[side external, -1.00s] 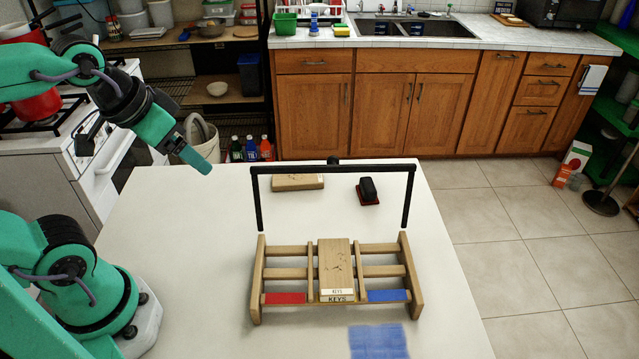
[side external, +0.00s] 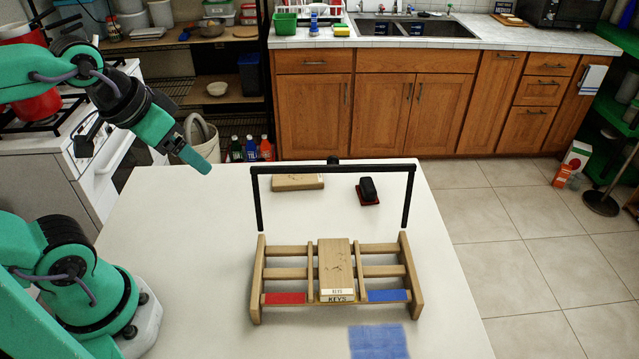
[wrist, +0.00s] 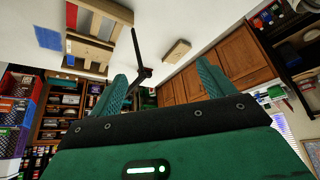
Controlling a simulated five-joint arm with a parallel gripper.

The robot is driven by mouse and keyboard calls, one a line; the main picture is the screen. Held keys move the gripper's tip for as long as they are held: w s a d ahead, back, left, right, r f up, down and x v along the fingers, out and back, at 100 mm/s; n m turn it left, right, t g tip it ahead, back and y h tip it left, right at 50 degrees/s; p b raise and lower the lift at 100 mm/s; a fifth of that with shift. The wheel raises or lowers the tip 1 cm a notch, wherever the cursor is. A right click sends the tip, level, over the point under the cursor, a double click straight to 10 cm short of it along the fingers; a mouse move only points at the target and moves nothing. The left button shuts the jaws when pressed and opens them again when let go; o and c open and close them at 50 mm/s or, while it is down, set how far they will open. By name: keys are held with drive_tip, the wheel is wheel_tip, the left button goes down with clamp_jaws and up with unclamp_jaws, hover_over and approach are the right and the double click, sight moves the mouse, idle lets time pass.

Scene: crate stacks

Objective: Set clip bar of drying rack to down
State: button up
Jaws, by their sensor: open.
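The wooden drying rack (side external: 262,285) stands on the white table, with a centre block labelled KEYS (side external: 335,265) and red and blue patches on its front rail. Its black clip bar (side external: 290,169) is raised, spanning above the rack's far side on two upright side arms, with a small knob at its middle. In the wrist view the rack (wrist: 88,50) is at upper left and the dark bar (wrist: 138,48) shows nearly end-on. My gripper (side external: 205,168) is in the air left of the bar, apart from it. In the wrist view its teal fingers (wrist: 163,85) are spread and empty.
A wooden block (side external: 298,182) and a black object on a red base (side external: 368,191) lie on the table behind the rack. A blue square (side external: 379,341) lies in front of it. The table left of the rack is clear.

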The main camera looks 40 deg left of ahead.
drive_tip(key=shift+c, duration=0.2)
drive_tip(key=c, duration=0.4)
drive_tip(key=shift+w+r, duration=0.25)
drive_tip(key=shift+w, duration=0.05)
drive_tip(key=c, duration=0.7)
drive_tip(key=shift+w+d+r+n, duration=0.25)
drive_tip(key=shift+w+r+n, duration=0.15)
drive_tip(key=shift+w+r, duration=0.3)
clamp_jaws()
drive_tip(key=w+d+n+g, duration=0.2)
drive_tip(key=w+d+n, duration=0.1)
drive_tip(key=w, duration=0.8)
drive_tip(key=w+d+n+g, duration=0.2)
drive_tip(key=w+d+n, duration=0.2)
drive_tip(key=w, duration=0.8)
drive_tip(key=d, duration=0.2)
drive_tip(key=shift+w+d+r+n+g, duration=0.2)
drive_tip(key=shift+d+r+n+g, duration=0.1)
drive_tip(key=shift+r+g, duration=0.1)
